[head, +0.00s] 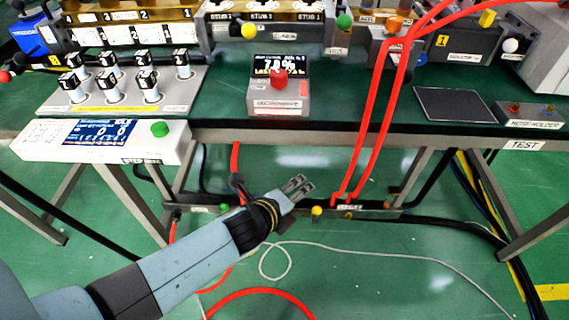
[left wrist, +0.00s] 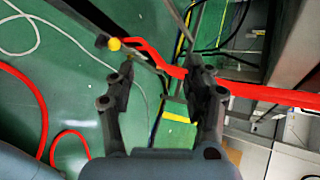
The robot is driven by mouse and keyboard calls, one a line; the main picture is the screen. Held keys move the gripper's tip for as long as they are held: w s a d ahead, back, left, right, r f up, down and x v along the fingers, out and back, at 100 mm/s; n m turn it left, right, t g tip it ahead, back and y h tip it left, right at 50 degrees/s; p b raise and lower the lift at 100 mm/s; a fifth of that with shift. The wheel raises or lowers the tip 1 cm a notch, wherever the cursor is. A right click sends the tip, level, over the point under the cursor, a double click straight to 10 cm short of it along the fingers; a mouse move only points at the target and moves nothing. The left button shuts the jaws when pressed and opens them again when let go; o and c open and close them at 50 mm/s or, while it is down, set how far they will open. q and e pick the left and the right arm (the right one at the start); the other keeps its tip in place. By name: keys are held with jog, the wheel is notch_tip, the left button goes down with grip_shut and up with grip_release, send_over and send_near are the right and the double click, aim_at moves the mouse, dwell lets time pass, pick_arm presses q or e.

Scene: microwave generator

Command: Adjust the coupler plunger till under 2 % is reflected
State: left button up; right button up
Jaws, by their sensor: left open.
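The reflection meter (head: 278,95) stands on the bench with a red knob (head: 279,78) in front of its screen, which appears to read about 7.0 %. Coloured knobs sit along the waveguide hardware at the top: a yellow one (head: 248,30), a green one (head: 344,20), an orange one (head: 393,25) and a white one (head: 510,45). I cannot tell which is the coupler plunger. My left gripper (head: 299,184) is open and empty, below the bench's front edge and apart from all knobs. Its two spread fingers show in the left wrist view (left wrist: 160,70). My right gripper is not in view.
Red hoses (head: 372,120) hang over the bench front to the right of my left gripper. A rack of numbered stubs (head: 120,85) and a white panel with a green knob (head: 160,129) stand left. A dark plate (head: 455,105) lies right. Cables cross the floor.

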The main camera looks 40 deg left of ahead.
pick_arm(q)
jog(key=shift+s+a+f+n+g, duration=0.15)
jog(key=shift+s+a+f+n, duration=0.1)
jog(key=shift+s+f, duration=0.15)
jog(key=shift+s+a+f+n+g, duration=0.15)
jog(key=shift+s+a+f+n, duration=0.1)
jog(key=shift+f, duration=0.2)
